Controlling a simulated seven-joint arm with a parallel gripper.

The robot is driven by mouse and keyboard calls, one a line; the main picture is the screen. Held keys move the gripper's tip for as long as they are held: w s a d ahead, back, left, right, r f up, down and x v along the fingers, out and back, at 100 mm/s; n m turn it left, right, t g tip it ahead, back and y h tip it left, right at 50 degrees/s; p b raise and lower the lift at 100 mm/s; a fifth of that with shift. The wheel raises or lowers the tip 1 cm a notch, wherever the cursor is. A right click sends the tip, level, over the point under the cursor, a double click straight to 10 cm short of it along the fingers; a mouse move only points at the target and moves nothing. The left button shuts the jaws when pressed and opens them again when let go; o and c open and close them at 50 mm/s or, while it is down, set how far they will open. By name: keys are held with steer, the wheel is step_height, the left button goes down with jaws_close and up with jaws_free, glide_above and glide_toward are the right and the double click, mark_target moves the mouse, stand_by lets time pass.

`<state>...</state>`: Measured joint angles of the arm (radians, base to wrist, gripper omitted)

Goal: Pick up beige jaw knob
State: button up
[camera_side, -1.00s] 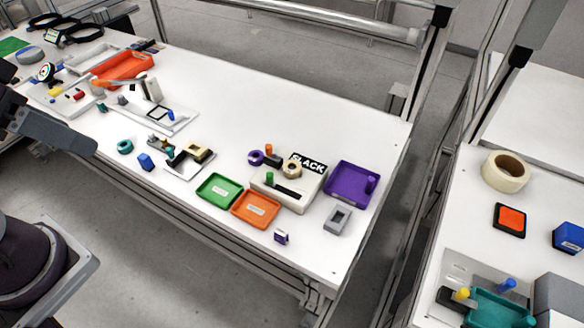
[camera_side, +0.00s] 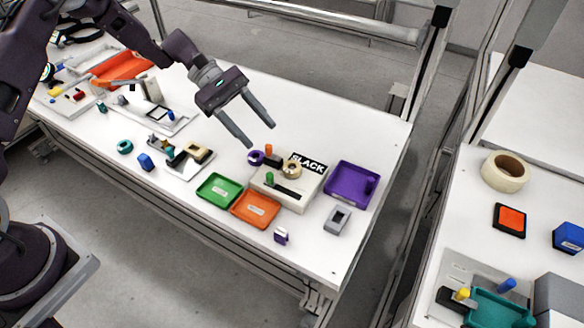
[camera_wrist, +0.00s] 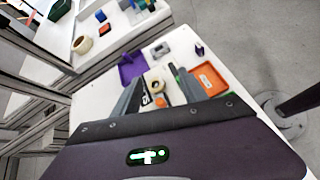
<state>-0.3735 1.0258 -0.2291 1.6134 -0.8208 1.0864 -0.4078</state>
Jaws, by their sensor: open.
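A beige round piece with a hole (camera_side: 292,169) sits on the white box labelled SLACK (camera_side: 299,199); I take it for the beige jaw knob. It also shows between my fingers in the wrist view (camera_wrist: 157,87). Another beige piece (camera_side: 197,150) lies on a small plate to the left, so I cannot be certain which is meant. My gripper (camera_side: 261,136) is open and empty, in the air above and to the left of the SLACK box, fingers pointing down toward it. In the wrist view the gripper (camera_wrist: 157,73) partly hides the box.
A purple ring (camera_side: 256,158), an orange peg (camera_side: 268,149) and a green peg (camera_side: 269,178) stand close to the beige piece. Green (camera_side: 219,190), orange (camera_side: 255,209) and purple (camera_side: 345,186) trays surround the box.

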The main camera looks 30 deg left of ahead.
mark_target(293, 168)
steer(key=f+n, duration=0.1)
steer(key=f, duration=0.1)
steer(key=w+f+n+t+h, duration=0.1)
steer(key=f, duration=0.2)
steer(key=w+f+n+h, duration=0.1)
steer(key=f, duration=0.1)
steer(key=shift+w+a+f+n, duration=0.15)
steer(key=shift+w+n, duration=0.1)
steer(key=shift+n, duration=0.15)
steer(key=x, duration=0.7)
steer(key=shift+w, duration=0.1)
jaws_close()
